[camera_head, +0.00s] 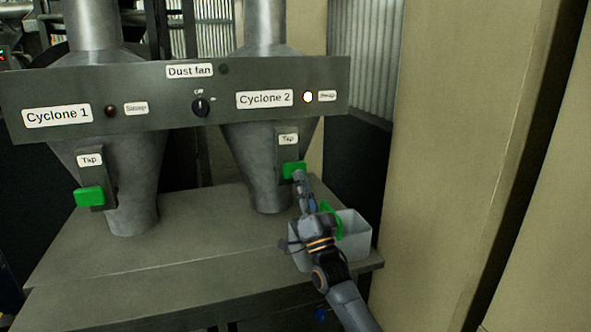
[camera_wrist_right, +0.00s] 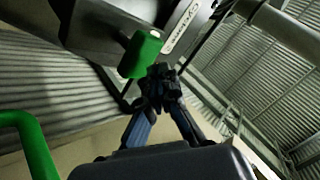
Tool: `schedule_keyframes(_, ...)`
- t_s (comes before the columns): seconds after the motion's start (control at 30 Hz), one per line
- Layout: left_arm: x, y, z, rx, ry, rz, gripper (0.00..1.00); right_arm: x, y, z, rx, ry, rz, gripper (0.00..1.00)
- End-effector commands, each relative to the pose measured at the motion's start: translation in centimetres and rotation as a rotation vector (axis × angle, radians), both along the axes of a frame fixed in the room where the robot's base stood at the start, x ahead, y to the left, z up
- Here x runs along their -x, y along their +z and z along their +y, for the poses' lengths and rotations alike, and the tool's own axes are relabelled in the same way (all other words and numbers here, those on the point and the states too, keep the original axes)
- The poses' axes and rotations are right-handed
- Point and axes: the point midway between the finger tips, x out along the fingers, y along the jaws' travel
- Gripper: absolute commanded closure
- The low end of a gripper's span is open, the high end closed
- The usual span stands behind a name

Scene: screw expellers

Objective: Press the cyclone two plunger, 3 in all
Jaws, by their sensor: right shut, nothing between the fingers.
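The cyclone two plunger is a green block (camera_head: 294,170) below the "Tap" label on the Cyclone 2 cone (camera_head: 252,160). It also shows in the right wrist view as a green cylinder-like knob (camera_wrist_right: 141,54). My right gripper (camera_head: 299,174) is shut and empty, its fingertips right at the lower right of the plunger. In the right wrist view the closed fingertips (camera_wrist_right: 161,72) are just beside the knob; I cannot tell whether they touch it. The lamp (camera_head: 308,97) beside the Cyclone 2 label is lit. My left gripper is not in view.
A grey bin (camera_head: 357,236) with a green handle stands on the bench (camera_head: 200,240) under my right arm. Cyclone 1 at the left has its own green plunger (camera_head: 89,197), and its lamp (camera_head: 110,111) is dark. A dust fan knob (camera_head: 201,107) sits mid-panel. A beige wall is close on the right.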

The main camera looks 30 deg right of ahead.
Motion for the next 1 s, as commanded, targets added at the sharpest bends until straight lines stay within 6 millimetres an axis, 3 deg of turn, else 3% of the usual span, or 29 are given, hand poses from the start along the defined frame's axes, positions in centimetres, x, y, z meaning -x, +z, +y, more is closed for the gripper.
schedule_keyframes(0.37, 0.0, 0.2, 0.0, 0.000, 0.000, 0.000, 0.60, 0.3, 0.0, 0.0, 0.000, 0.000, 0.000, 1.00)
schedule_keyframes(0.8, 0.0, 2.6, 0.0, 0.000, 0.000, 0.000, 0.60, 4.3, 0.1, 1.0, -0.001, 0.001, 0.000, 1.00)
schedule_keyframes(1.0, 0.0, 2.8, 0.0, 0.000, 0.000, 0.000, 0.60, 5.0, 0.0, 1.2, 0.000, 0.000, -0.001, 1.00)
